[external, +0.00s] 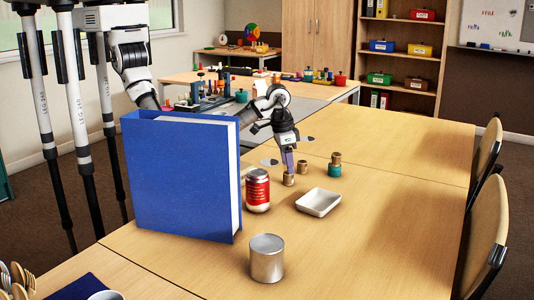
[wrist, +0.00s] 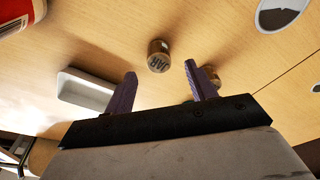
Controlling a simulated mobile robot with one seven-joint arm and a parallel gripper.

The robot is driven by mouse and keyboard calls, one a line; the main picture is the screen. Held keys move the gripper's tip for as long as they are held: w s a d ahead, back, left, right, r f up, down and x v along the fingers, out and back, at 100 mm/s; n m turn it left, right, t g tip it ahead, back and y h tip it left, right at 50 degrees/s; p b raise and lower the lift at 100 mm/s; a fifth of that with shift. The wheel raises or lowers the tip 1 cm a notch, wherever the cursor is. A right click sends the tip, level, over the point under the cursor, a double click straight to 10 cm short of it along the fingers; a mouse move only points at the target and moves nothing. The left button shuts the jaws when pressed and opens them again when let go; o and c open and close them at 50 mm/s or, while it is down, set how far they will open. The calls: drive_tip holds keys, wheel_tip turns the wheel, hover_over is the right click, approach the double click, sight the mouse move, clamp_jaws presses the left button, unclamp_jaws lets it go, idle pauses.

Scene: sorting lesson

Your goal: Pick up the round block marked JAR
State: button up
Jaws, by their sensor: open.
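The round block marked JAR (wrist: 159,56) is a short wooden cylinder with dark letters on its top. In the wrist view it stands on the table, slightly beyond the gap between my fingertips. My gripper (wrist: 161,68) is open and empty, with a purple finger on each side of that gap. In the external view my gripper (external: 288,160) points down, close above a small wooden block (external: 289,178), which appears to be the JAR block. The marking cannot be read there.
A wooden block (external: 335,158) on a teal one stands to the right; the right finger partly hides a block (wrist: 212,76). A white tray (external: 318,203), red-labelled jar (external: 257,190), blue binder (external: 180,180) and metal tin (external: 266,258) stand nearer. The table's right side is clear.

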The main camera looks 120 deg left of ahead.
sight(288, 179)
wheel_tip(288, 179, down, 5)
drive_tip(key=shift+w+a+r+b, duration=0.1)
drive_tip(key=shift+w+r+b, duration=0.05)
drive_tip(key=shift+b, duration=0.45)
drive_tip(key=shift+c, duration=0.4)
drive_tip(key=c, duration=1)
